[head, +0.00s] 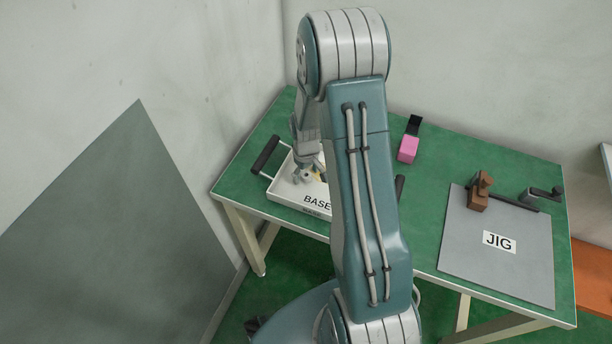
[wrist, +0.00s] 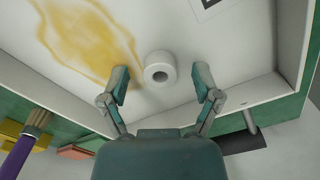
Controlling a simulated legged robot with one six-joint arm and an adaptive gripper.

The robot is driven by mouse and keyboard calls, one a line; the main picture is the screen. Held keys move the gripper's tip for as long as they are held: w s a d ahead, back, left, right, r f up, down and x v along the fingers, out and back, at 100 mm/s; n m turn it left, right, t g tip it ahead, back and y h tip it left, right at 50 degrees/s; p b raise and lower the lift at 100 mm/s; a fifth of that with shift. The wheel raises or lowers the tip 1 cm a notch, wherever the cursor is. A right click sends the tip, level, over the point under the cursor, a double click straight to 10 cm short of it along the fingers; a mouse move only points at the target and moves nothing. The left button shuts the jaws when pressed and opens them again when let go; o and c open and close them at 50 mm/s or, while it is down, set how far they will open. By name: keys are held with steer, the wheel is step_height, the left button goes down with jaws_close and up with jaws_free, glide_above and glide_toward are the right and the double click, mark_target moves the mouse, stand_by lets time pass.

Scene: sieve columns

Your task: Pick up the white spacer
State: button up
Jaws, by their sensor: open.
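The white spacer (wrist: 160,68) is a short ring with a hole in its middle. In the wrist view it lies on the floor of the white tray marked BASE (head: 285,190). My gripper (wrist: 161,80) is open, with one finger on each side of the spacer and a gap to each. In the head view my gripper (head: 308,175) is low over the tray, and the spacer cannot be made out there. My arm hides the tray's right part.
The tray has raised walls and dark handles (head: 265,155). A yellow stain (wrist: 92,38) marks its floor. On the green table (head: 450,150) are a pink block (head: 408,149) and a grey JIG plate (head: 510,265) with brown blocks (head: 479,192) and a dark clamp-like part (head: 541,195).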

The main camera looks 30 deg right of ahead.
steer(key=c, duration=0.9)
steer(key=shift+r, duration=0.15)
